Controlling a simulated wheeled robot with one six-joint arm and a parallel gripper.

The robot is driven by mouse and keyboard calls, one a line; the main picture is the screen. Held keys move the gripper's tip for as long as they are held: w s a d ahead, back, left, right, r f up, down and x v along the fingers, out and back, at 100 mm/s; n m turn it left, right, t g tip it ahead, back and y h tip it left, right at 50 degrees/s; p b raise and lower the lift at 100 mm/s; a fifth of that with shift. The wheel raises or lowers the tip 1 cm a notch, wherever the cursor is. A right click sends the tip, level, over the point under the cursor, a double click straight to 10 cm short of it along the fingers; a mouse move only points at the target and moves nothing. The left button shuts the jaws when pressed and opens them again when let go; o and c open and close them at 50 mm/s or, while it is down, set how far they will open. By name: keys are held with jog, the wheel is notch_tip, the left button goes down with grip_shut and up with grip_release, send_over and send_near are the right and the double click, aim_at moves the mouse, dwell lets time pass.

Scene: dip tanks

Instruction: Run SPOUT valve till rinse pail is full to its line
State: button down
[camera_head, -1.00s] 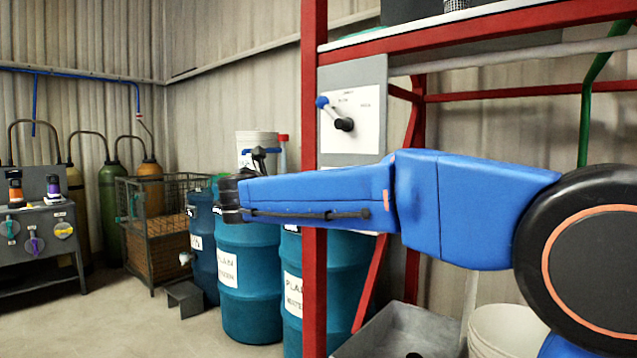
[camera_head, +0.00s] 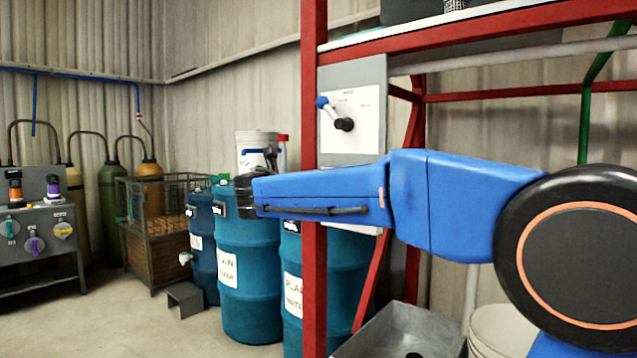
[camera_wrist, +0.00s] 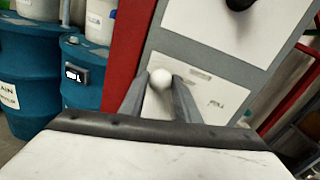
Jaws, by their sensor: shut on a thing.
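In the wrist view my gripper (camera_wrist: 160,92) has its two fingers closed on either side of a white ball knob (camera_wrist: 161,79). The knob is in front of a white label plate (camera_wrist: 207,88) on a grey panel, whose lettering I cannot read clearly. In the head view my blue arm covers the gripper and most of this plate. A white pail (camera_head: 503,325) stands at the lower right, partly cut off and partly behind my arm. Its fill line and water level do not show. I cannot tell whether it is the rinse pail.
A blue-knobbed lever (camera_head: 338,119) is on the upper panel plate. A red post (camera_head: 313,240) stands close to my arm. Blue drums (camera_head: 247,285) stand behind it, with a white bucket (camera_head: 256,142) above them. A grey basin (camera_head: 400,330) is low down.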

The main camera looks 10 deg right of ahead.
jog(key=shift+s+r, duration=0.1)
jog(key=shift+s+d+r+m+h, duration=0.3)
jog(key=shift+s+d+m, duration=0.2)
jog(key=shift+m, duration=0.7)
jog(key=shift+s+d+r+m+h, duration=0.15)
jog(key=shift+s+d+r+m, duration=0.2)
jog(key=shift+s+m, duration=0.6)
jog(key=shift+s+d+r+m+h, duration=0.3)
jog(key=shift+d+m, duration=0.15)
jog(key=shift+m, duration=1)
jog(key=c, duration=1.4)
grip_release()
jog(key=shift+o, duration=0.2)
jog(key=v, duration=1.7)
jog(key=shift+s+f, duration=0.25)
jog(key=shift+s, duration=0.05)
